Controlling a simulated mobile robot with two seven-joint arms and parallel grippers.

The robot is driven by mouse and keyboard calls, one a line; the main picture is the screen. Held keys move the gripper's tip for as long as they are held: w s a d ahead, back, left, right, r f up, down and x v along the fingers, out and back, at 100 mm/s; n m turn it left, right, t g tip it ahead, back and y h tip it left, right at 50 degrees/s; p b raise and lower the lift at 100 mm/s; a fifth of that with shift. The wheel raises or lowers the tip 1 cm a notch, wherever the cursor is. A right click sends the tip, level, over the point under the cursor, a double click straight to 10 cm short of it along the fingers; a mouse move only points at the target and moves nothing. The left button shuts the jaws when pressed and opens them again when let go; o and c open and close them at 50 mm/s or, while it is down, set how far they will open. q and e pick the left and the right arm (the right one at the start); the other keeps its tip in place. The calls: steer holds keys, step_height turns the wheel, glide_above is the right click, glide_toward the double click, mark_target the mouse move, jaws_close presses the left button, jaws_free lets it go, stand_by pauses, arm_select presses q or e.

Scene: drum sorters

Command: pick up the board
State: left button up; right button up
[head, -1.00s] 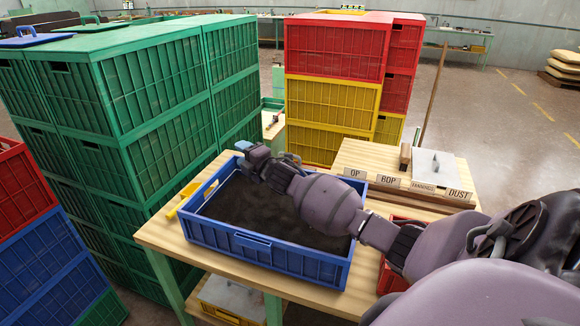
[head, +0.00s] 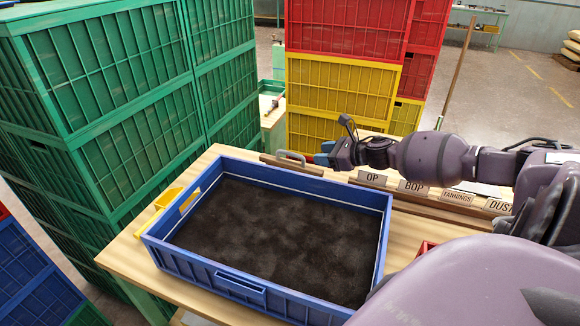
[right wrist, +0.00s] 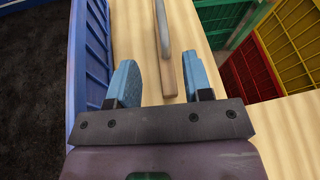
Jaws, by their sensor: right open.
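The board is a narrow wooden strip (head: 306,170) with a grey bar handle, lying on the table just behind the blue crate (head: 190,272). In the right wrist view the board (right wrist: 168,78) runs up the picture with its grey handle on top. My right gripper (head: 322,156) is at the board's right end, its blue fingers open. In the right wrist view the fingers of my right gripper (right wrist: 162,78) stand apart on either side of the board's near end; I cannot tell whether they touch it. My left gripper is not in view.
The blue crate holds dark loose material (head: 280,235). A yellow scoop (head: 168,196) is at its left side. Labelled signs (head: 373,178) stand along the table's right part. Green crates (head: 120,100) tower at left, red and yellow ones (head: 345,80) behind.

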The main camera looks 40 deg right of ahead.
mark_target(296, 155)
steer(key=shift+n, duration=0.4)
steer(key=shift+f+b+x, duration=0.2)
steer(key=shift+b+x, duration=0.25)
steer(key=shift+x, duration=2.2)
steer(key=shift+f+b+x, duration=0.15)
steer(key=shift+b+x, duration=0.25)
steer(key=shift+x, duration=2.25)
steer(key=shift+d, duration=0.15)
steer(key=shift+s, duration=0.1)
jaws_close()
